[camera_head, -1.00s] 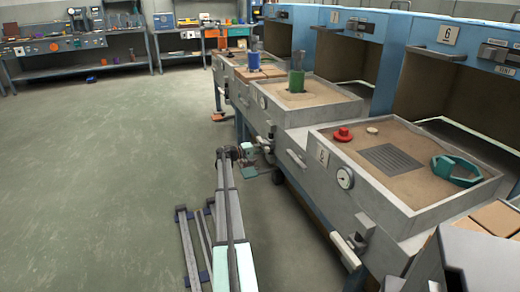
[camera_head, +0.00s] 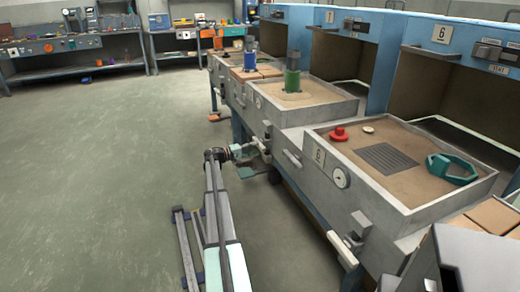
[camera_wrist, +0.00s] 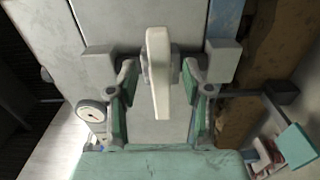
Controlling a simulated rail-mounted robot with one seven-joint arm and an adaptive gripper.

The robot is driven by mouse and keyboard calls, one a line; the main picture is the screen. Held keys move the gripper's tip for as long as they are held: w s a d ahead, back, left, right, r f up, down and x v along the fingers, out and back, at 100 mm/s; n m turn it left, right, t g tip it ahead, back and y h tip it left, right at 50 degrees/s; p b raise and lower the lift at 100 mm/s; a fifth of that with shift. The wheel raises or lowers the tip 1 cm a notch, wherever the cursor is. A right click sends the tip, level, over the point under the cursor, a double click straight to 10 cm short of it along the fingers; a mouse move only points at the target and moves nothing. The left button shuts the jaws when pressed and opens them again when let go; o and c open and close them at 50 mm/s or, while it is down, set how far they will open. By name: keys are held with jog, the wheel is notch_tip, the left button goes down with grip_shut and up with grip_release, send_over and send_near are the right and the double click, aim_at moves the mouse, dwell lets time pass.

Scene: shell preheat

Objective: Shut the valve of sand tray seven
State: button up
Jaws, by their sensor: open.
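My gripper (camera_wrist: 158,82) is open in the wrist view, with its two green-padded fingers apart. A white valve lever (camera_wrist: 157,50) lies between them, with a gap showing on each side. It stands out from a grey tray front (camera_wrist: 105,20). A round gauge (camera_wrist: 91,112) is left of the fingers. In the head view, my gripper (camera_head: 262,147) is small and dark beside the front of the middle sand tray (camera_head: 312,118), which holds a green object (camera_head: 292,80). The lever is hard to make out there. I cannot read that tray's number.
The nearest sand tray (camera_head: 420,215) has a plate reading 6, a gauge (camera_head: 340,178) and a white lever (camera_head: 342,250). The floor (camera_head: 90,190) on the left is clear.

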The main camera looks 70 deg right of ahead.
jog(key=v, duration=0.7)
jog(key=shift+w+a, duration=0.2)
jog(key=shift+w, duration=0.05)
